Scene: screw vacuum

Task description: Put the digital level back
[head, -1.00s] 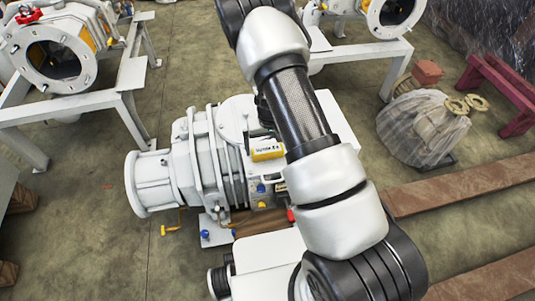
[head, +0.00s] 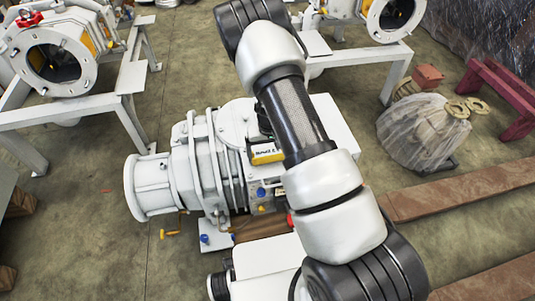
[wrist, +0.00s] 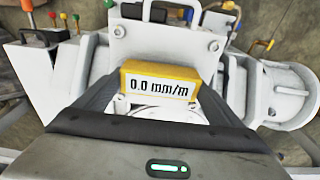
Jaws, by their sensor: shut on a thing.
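The digital level is a small yellow block with a white display reading 0.0 mm/m. It sits between the dark fingers of my gripper (wrist: 160,92) in the wrist view, where the level (wrist: 159,86) faces the camera. My gripper is shut on it. In the head view the level (head: 267,153) shows at the top of the white screw vacuum pump (head: 184,170), just left of my arm. I cannot tell whether its underside touches the pump. My arm hides part of the pump.
White machines on frames stand at the upper left (head: 60,55) and the top right (head: 395,18). A plastic-wrapped bundle (head: 420,130) and long brown beams (head: 455,192) lie to the right. The floor left of the pump is mostly clear.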

